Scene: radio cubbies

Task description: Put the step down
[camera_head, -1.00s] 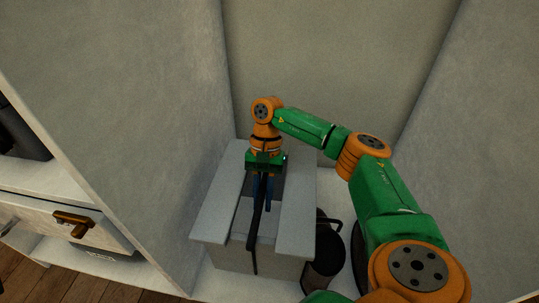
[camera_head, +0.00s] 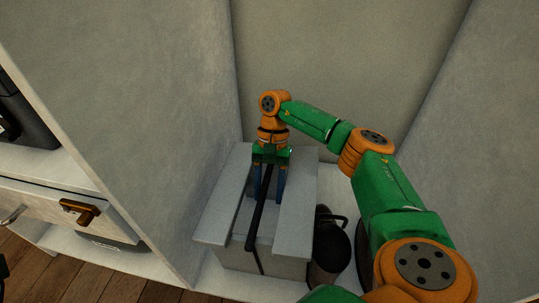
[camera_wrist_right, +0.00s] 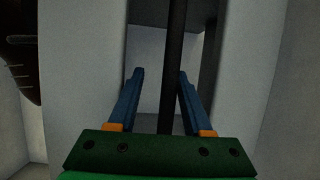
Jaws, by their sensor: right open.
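The step (camera_head: 297,205) is a light grey box-like stool with two top slats and a dark handle bar (camera_head: 257,228) running between them. It stands level on the white floor of the cubby. My right gripper (camera_head: 268,190) is over the step's top, its blue fingers spread on either side of the bar. In the right wrist view the open fingers (camera_wrist_right: 160,75) show with the dark bar (camera_wrist_right: 176,60) between them, a gap on each side. The step's slat (camera_wrist_right: 245,70) also shows there. My left gripper is in neither view.
A dark round canister (camera_head: 328,245) with a handle stands close to the right of the step. Cubby walls rise at left, behind and right. A drawer (camera_head: 60,208) with a brass handle is beyond the left wall, above a wooden floor (camera_head: 50,275).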

